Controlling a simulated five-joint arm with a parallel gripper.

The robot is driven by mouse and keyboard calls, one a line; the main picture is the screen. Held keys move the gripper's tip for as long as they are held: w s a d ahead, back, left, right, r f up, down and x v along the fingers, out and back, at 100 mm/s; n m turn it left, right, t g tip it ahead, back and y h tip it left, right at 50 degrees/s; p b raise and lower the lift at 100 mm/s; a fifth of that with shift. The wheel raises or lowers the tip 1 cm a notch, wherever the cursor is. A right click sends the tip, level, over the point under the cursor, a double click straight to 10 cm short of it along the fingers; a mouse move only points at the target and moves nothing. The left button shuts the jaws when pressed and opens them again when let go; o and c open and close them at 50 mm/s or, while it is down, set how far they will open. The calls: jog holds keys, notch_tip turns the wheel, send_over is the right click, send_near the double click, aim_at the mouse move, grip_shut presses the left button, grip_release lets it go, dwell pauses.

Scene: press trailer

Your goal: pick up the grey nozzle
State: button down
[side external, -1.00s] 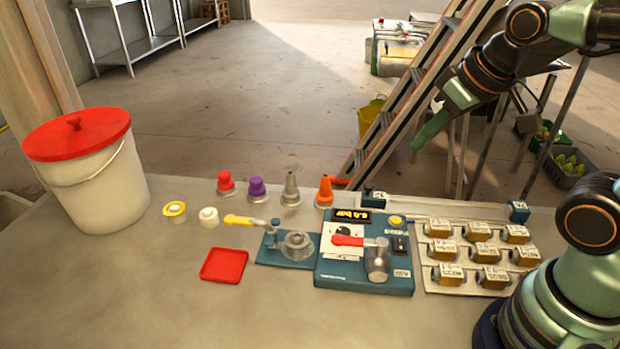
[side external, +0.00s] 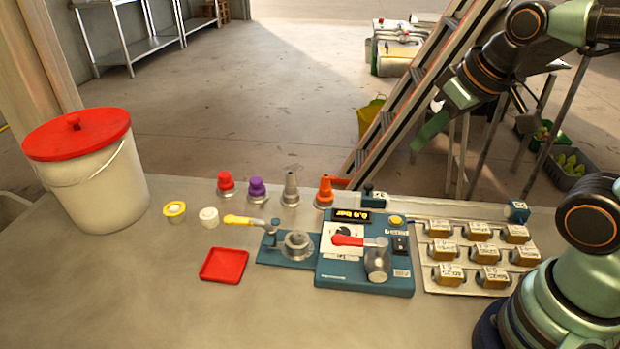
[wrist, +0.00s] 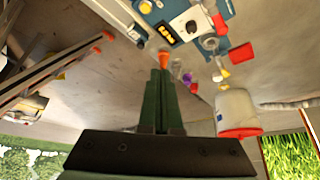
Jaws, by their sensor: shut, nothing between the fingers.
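The grey nozzle (side external: 291,188) stands upright near the far edge of the bench in the side view. It is between a purple nozzle (side external: 257,189) and an orange nozzle (side external: 325,191). My gripper (side external: 420,143) is high above the bench's far side, to the right of the grey nozzle and well apart from it. Its green fingers also show in the wrist view (wrist: 160,73), closed together and empty. In that view the grey nozzle (wrist: 177,69) is small and shows just right of the fingertips.
A red nozzle (side external: 225,183) stands left of the purple one. In front are a blue press unit (side external: 365,280) with levers, a red tray (side external: 224,265), and several labelled boxes (side external: 490,253) at right. A lidded white bucket (side external: 95,185) stands at left. A ladder (side external: 395,115) leans behind.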

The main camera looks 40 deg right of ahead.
jog(key=c, duration=1.5)
grip_release()
jog(key=shift+c, duration=0.2)
jog(key=o, duration=1.4)
